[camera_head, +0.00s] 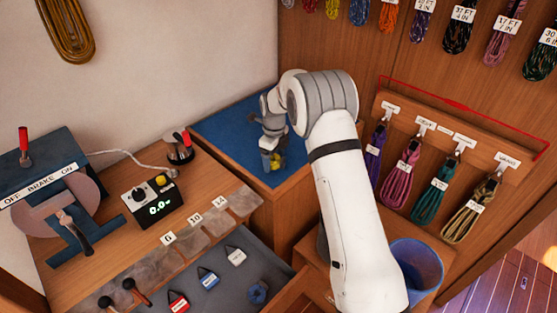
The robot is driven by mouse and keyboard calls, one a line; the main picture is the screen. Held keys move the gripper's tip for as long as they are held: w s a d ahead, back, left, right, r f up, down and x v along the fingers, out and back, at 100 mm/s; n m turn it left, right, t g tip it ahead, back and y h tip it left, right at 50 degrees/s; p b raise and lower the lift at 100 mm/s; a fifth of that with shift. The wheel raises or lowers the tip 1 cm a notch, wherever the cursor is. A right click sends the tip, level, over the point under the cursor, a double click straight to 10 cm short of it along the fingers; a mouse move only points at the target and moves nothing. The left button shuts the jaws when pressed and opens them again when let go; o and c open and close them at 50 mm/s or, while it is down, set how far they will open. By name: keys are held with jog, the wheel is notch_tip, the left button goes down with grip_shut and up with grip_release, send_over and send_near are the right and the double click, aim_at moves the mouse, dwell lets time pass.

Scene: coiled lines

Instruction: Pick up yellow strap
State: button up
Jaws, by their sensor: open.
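A small yellow thing (275,161), which looks like the yellow strap, lies on the blue-topped surface (225,131) in the middle of the view. My gripper (270,163) is right at it, pointing down from my white arm. The gripper is open, with its fingers close around or beside the yellow thing; I cannot tell which. The gripper partly hides the yellow thing, and its full shape is too small to make out.
My arm covers the right of the blue surface. A wooden rack with several coiled lines (429,197) hangs at right, above a blue bucket (417,264). At left are a control box (153,206), a winch-like device (62,205) and an open drawer (228,283) with tags.

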jog(key=shift+f, duration=0.35)
jog(key=shift+c, duration=0.3)
jog(key=c, duration=1)
